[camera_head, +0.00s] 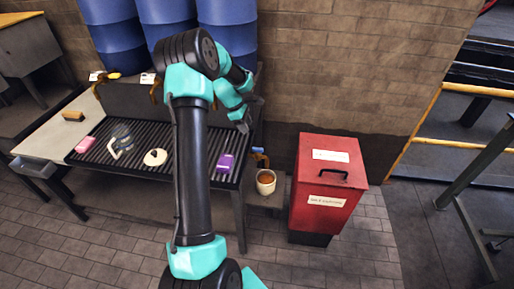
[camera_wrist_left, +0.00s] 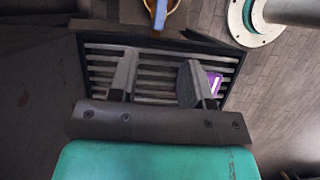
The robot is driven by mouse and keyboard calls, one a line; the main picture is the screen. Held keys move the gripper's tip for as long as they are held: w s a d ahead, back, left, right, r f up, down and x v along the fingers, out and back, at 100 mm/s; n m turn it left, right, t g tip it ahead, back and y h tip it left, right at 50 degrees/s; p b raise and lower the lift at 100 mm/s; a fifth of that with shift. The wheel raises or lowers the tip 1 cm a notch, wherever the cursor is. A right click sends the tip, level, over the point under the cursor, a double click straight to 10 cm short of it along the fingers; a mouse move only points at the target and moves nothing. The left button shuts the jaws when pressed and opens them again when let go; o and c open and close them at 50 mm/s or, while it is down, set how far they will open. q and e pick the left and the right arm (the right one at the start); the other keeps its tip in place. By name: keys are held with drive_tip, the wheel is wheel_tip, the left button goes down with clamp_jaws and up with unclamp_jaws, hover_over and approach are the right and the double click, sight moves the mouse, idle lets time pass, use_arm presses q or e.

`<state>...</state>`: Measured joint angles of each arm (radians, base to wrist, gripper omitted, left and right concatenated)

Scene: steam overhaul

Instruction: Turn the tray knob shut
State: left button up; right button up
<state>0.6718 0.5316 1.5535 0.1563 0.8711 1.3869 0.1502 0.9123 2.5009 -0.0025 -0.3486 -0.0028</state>
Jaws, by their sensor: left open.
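The ribbed tray (camera_head: 140,135) is the top of the bench at left. A small blue-handled fitting (camera_head: 259,152) sits by the tray's right end, and I take it for the tray knob. A blue lever-like part (camera_wrist_left: 160,14) shows at the top edge of the left wrist view, partly cut off; it looks like the same knob. My left gripper (camera_head: 242,122) hangs near the tray's right end, apart from the knob. In the left wrist view its fingers (camera_wrist_left: 156,78) are spread with nothing between them. My right gripper is out of view.
A purple box (camera_head: 225,163), a round pale item (camera_head: 155,157) and a pink block (camera_head: 85,145) lie on the tray. A cup of brown stuff (camera_head: 265,182) stands below the knob. A red bin (camera_head: 328,185) stands to the right. Blue barrels (camera_head: 112,35) stand behind.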

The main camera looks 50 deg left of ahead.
sight(258, 148)
use_arm(q)
drive_tip(key=x, duration=1.3)
clamp_jaws()
